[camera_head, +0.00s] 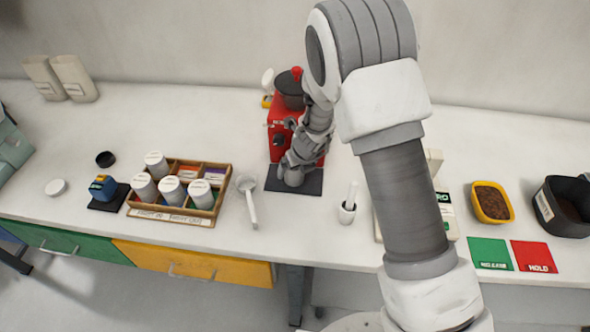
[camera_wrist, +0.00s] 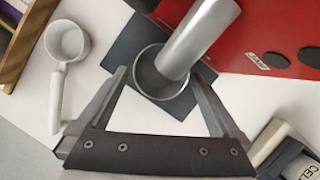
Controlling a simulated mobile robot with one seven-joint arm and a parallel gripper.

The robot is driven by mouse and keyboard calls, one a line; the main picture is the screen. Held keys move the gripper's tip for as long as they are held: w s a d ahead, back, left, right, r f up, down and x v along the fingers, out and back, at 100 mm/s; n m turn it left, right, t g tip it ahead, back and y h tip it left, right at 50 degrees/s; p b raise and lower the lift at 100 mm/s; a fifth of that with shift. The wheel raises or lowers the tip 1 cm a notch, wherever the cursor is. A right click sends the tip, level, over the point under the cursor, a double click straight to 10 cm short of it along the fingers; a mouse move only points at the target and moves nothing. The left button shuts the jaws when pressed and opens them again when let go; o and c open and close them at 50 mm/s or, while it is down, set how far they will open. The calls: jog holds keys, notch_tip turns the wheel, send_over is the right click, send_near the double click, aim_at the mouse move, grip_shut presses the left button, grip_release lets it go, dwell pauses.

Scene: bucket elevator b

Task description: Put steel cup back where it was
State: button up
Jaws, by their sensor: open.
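The steel cup (camera_wrist: 149,80) stands on a dark mat (camera_wrist: 133,38) in front of the red machine (camera_wrist: 262,30) in the wrist view. A grey metal spout (camera_wrist: 198,38) from the machine side slants over the cup and appears to reach into its mouth. My gripper (camera_wrist: 160,76) is open, with one finger on each side of the cup. I cannot tell whether the fingers touch it. In the head view my gripper (camera_head: 291,172) is low over the mat (camera_head: 305,188) beside the red machine (camera_head: 277,130), and the cup is not clearly distinguishable there.
A white scoop (camera_head: 247,187) lies left of the mat, near a wooden tray (camera_head: 228,193) with several white jars. A small white mortar with a pestle (camera_head: 347,211) stands to the right. Green (camera_head: 490,254) and red (camera_head: 533,257) cards lie farther right. The front counter between scoop and mortar is clear.

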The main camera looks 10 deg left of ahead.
jog(key=s+d+r+n+y+p, duration=0.1)
jog(key=s+d+r+n, duration=0.35)
jog(key=r, duration=0.55)
jog(key=s+d+r+n, duration=0.35)
jog(key=r+n, duration=0.25)
jog(key=r, duration=0.4)
jog(key=s+d+r+n+y+p, duration=0.1)
jog(key=s+d+r+n, duration=0.35)
jog(key=r, duration=0.45)
jog(key=s+d+r+n+t+h, duration=0.1)
jog(key=s+d+r+n+h, duration=0.1)
jog(key=s+d+n, duration=0.4)
jog(key=s+d+r+n+h, duration=0.2)
jog(key=s+d+r+n, duration=0.2)
jog(key=s+d+n, duration=0.2)
jog(key=shift+s+n+t+h, duration=0.3)
jog(key=shift+s+n+t, duration=0.1)
jog(key=shift+s+n, duration=0.7)
jog(key=shift+f+b, duration=0.7)
jog(key=shift+f, duration=0.15)
